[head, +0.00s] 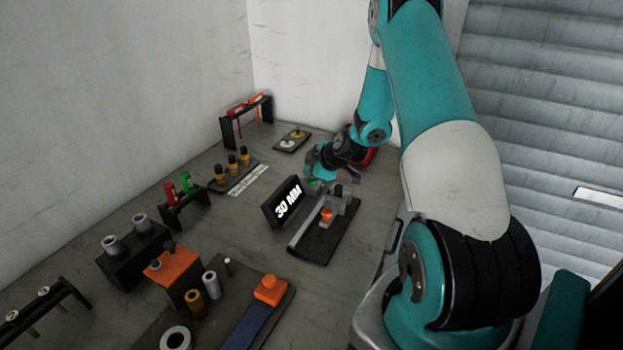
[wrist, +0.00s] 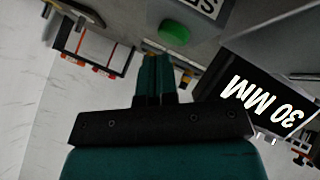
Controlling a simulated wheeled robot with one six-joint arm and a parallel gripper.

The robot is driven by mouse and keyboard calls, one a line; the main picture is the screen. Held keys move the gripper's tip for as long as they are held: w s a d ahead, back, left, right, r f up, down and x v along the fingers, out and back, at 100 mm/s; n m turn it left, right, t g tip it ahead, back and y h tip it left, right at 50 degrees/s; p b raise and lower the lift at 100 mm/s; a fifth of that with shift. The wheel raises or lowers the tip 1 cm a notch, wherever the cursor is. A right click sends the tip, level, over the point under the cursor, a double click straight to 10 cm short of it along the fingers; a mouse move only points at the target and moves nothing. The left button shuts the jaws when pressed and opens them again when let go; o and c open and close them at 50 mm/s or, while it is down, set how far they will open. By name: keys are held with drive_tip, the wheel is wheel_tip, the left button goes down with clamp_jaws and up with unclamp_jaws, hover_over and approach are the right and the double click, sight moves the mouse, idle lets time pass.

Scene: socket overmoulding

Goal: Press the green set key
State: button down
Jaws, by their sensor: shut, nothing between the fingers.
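The green set key (wrist: 174,32) is a round green button on a grey box with partly visible lettering, at the top of the wrist view. In the head view the key (head: 313,182) is a small green spot beside the display, partly hidden by my gripper. My gripper (wrist: 155,62) is shut and empty, its teal fingertips just below the key in the wrist view. In the head view my gripper (head: 318,172) is over the grey box. I cannot tell whether the fingertips touch the key.
A black display reading "30 MM" (head: 283,203) stands close by the key. A black fixture with an orange part (head: 326,216) is in front of it. Racks with red and green pieces (head: 186,205) and a black block with grey cylinders (head: 134,256) stand to the left.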

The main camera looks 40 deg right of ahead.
drive_tip(key=shift+r, duration=0.25)
drive_tip(key=shift+r+p, duration=1.35)
drive_tip(key=shift+r, duration=1.15)
